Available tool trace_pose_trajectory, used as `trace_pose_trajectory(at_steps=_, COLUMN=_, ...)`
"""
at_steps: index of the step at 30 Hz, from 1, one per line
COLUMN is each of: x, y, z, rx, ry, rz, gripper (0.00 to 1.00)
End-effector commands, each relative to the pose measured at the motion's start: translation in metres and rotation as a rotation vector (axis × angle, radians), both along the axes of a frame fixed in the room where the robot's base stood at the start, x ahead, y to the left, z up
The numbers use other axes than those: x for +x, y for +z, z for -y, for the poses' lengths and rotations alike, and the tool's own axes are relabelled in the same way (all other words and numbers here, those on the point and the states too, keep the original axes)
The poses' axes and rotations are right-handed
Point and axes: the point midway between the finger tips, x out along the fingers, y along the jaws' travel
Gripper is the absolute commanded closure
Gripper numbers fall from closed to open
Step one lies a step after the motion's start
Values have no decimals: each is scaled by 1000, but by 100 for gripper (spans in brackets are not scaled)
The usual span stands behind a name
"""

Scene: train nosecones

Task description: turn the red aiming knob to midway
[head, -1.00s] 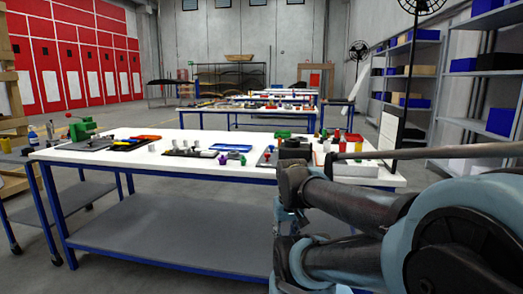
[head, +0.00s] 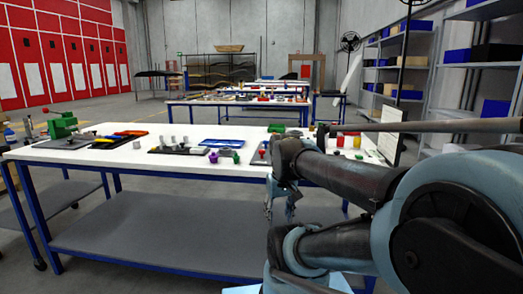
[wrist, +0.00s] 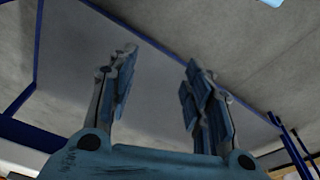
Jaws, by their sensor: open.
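A small red knob-like part (head: 262,149) stands on a dark plate (head: 258,159) at the front edge of the white-topped table (head: 190,133), just left of my arm in the head view. A green vise-like device (head: 63,125) at the table's left end also carries a small red ball (head: 44,110). I cannot tell for sure which is the aiming knob, nor its setting. My gripper (head: 280,211) hangs in front of the table, below its top and apart from both. In the wrist view my gripper (wrist: 160,75) is open and empty, with the grey lower shelf beyond.
Purple and green small parts (head: 226,154), a dark tray (head: 178,150) and a blue tray (head: 222,142) lie along the tabletop. Red and yellow containers (head: 340,140) stand at right behind my arm. The blue table frame (head: 120,166) and lower shelf (head: 170,219) are close to my gripper.

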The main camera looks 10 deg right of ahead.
Motion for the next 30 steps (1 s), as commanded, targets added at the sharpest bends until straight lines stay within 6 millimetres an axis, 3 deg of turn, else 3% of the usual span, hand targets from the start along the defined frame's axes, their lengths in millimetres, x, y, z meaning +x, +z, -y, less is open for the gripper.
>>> trace_pose_trajectory(at_steps=6, x=56, y=79, z=0, rx=-13, ry=75, rz=-32, gripper=54)
trace_pose_trajectory(at_steps=15, x=142, y=172, z=1, rx=-25, ry=183, rz=-82, gripper=54)
trace_pose_trajectory(at_steps=24, x=233, y=245, z=2, rx=-33, ry=294, rz=-129, gripper=54)
trace_pose_trajectory(at_steps=30, x=287, y=279, z=2, rx=-35, ry=360, rz=-158, gripper=54)
